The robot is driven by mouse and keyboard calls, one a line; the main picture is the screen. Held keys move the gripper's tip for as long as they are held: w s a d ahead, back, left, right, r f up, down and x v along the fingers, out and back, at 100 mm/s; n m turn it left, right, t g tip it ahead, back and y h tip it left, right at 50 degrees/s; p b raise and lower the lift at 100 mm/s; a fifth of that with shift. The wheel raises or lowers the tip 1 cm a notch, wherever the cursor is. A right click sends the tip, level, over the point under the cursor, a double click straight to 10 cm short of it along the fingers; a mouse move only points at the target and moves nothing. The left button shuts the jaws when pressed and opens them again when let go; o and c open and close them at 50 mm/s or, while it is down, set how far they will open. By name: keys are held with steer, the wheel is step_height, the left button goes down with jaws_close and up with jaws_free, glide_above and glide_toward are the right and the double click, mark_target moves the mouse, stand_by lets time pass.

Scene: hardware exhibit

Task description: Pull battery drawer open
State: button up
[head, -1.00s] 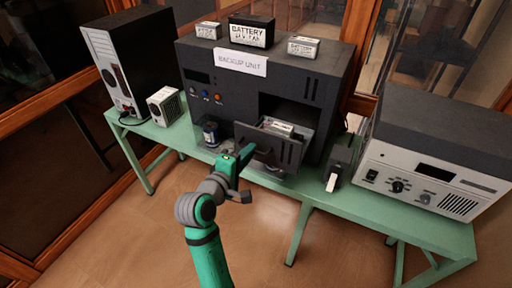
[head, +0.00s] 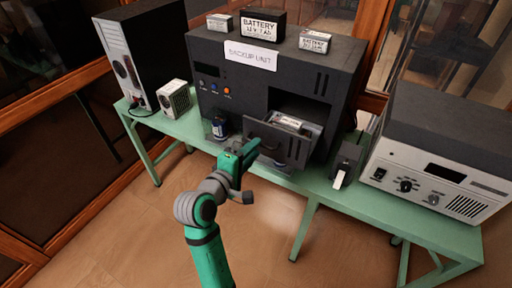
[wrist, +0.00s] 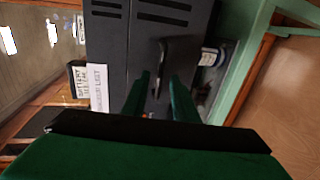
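The battery drawer (head: 278,145) is a dark grey front with a dark handle and vent slots. In the head view it stands partly out of the backup unit (head: 225,80), with a labelled battery (head: 289,122) visible behind its front. My gripper (head: 250,150) is at the left part of the drawer front. In the wrist view, the dark handle (wrist: 163,55) lies between the two green fingers of my gripper (wrist: 160,78). The fingers are apart, with a gap showing between them. Whether either finger touches the handle is unclear.
All stands on a green bench (head: 350,205). A grey instrument (head: 435,165) is further right. Open floor (head: 265,225) lies in front.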

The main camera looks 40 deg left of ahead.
steer(key=v, duration=0.8)
steer(key=shift+s, duration=0.35)
steer(key=shift+w+d, duration=0.1)
steer(key=shift+w, duration=0.05)
steer(key=s+d+f+m+g+y, duration=0.1)
steer(key=d+f+m, duration=0.2)
steer(key=d+f, duration=0.6)
steer(key=s+d+f+m, duration=0.2)
steer(key=d+f+m, duration=0.1)
steer(key=d+f, duration=0.55)
steer(key=s+d+f+m+t+h, duration=0.1)
steer(key=s+d+f+m+h, duration=0.1)
steer(key=s+d+m, duration=1.1)
steer(key=s+d+h, duration=0.1)
steer(key=s+d, duration=0.1)
steer(key=s, duration=0.3)
steer(key=shift+s+d+f+m, duration=0.2)
steer(key=shift+s+f+m, duration=0.05)
steer(key=shift+f+m, duration=0.15)
